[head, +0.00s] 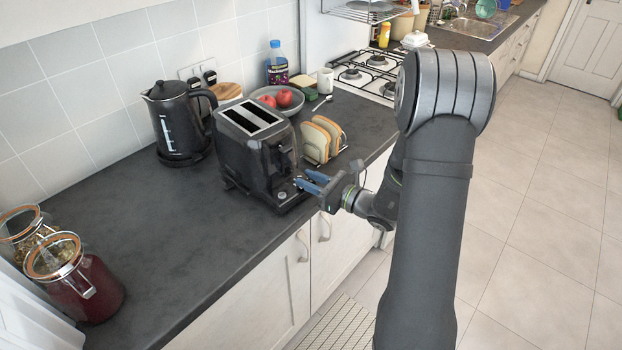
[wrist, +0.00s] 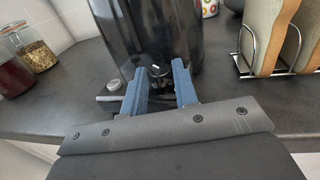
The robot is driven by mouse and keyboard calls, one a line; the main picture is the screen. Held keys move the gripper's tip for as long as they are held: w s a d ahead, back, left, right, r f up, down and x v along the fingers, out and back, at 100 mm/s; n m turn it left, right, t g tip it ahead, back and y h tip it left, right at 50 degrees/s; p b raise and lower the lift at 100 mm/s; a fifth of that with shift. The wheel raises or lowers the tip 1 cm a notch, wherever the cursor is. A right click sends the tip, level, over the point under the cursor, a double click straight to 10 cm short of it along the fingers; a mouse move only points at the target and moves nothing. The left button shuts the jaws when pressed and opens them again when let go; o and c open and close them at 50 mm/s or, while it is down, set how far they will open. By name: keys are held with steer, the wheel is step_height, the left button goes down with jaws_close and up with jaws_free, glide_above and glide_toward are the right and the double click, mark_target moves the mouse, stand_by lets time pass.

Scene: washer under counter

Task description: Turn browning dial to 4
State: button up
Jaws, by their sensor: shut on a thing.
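The black two-slot toaster (head: 240,165) stands on the dark counter, its control end facing my arm. In the wrist view the toaster's glossy dark end (wrist: 135,28) fills the upper middle. My gripper (head: 305,182) is at the lower part of that end, its blue fingers pointing at it. In the wrist view my gripper (wrist: 159,72) is shut on the small dark browning dial (wrist: 158,71), one finger on each side. A pale mark shows on the dial. Its numbers cannot be read. A small silver round part (wrist: 114,85) lies left of the fingers.
A toast rack (head: 322,140) with bread slices stands right of the toaster. A black kettle (head: 178,125) is behind it on the left, and a fruit bowl (head: 292,103) is behind it. Glass jars (head: 75,280) stand at the near left. The counter's middle left is clear.

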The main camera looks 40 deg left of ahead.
steer(key=m+t, duration=0.2)
steer(key=t, duration=0.1)
steer(key=s+m+t, duration=0.1)
steer(key=t, duration=0.2)
steer(key=shift+m, duration=0.4)
steer(key=shift+s+m+t, duration=0.1)
steer(key=shift+m+t, duration=0.5)
steer(key=shift+t, duration=0.3)
steer(key=shift+m+t+h, duration=0.3)
steer(key=shift+t+h, duration=0.1)
steer(key=shift+a, duration=0.1)
steer(key=o, duration=1)
steer(key=v, duration=1.7)
steer(key=shift+d, duration=0.2)
steer(key=shift+s, duration=0.1)
